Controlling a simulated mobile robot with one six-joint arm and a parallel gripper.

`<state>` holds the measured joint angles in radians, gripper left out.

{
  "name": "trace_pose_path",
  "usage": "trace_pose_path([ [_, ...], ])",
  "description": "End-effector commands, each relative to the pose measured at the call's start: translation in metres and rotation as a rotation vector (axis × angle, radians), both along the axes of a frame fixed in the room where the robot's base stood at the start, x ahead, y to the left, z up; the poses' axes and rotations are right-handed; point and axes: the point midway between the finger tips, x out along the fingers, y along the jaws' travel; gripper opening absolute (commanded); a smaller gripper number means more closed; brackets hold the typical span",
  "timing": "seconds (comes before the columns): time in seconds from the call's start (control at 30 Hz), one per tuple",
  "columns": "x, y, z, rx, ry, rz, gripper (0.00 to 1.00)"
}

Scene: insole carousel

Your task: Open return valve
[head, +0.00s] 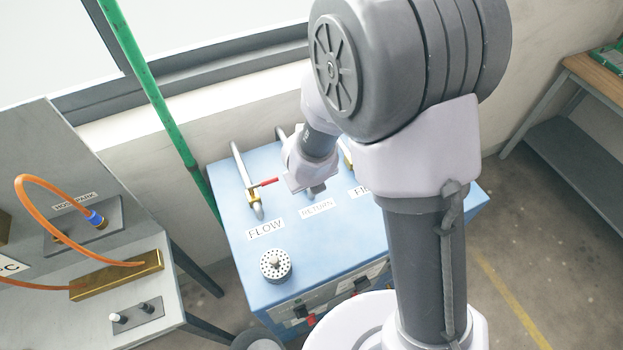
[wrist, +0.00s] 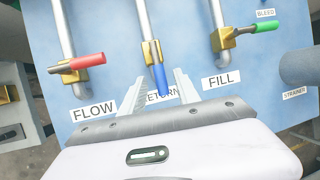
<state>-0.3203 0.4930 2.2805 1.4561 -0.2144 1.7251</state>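The return valve has a brass body (wrist: 151,53) on a grey pipe and a blue lever (wrist: 159,80). In the wrist view the lever points down the picture, roughly in line with its pipe, toward my gripper. My gripper (wrist: 162,76) is open, with one finger on each side of the blue lever. A gap shows on both sides, so the fingers do not appear to grip it. The RETURN label (wrist: 160,93) is partly hidden by the fingers and lever. In the head view my gripper (head: 312,183) hides most of the return valve above its label (head: 317,207).
The flow valve's red lever (wrist: 88,61) lies left, across its pipe. The fill valve's green lever (wrist: 263,27) lies right, also crosswise. A round perforated cap (head: 276,265) stands on the blue unit (head: 240,215). A bench with an orange hose (head: 50,185) is at left.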

Motion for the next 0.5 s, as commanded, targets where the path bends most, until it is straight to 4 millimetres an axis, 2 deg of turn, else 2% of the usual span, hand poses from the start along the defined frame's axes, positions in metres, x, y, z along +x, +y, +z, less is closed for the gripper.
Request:
trace_pose_path([
  [0.17,-0.004,0.001,0.013,0.000,-0.001,0.001,0.38],
  [0.27,-0.013,0.002,0.037,0.000,-0.001,0.001,0.38],
  [0.5,-0.047,0.006,0.114,0.001,-0.001,0.003,0.38],
])
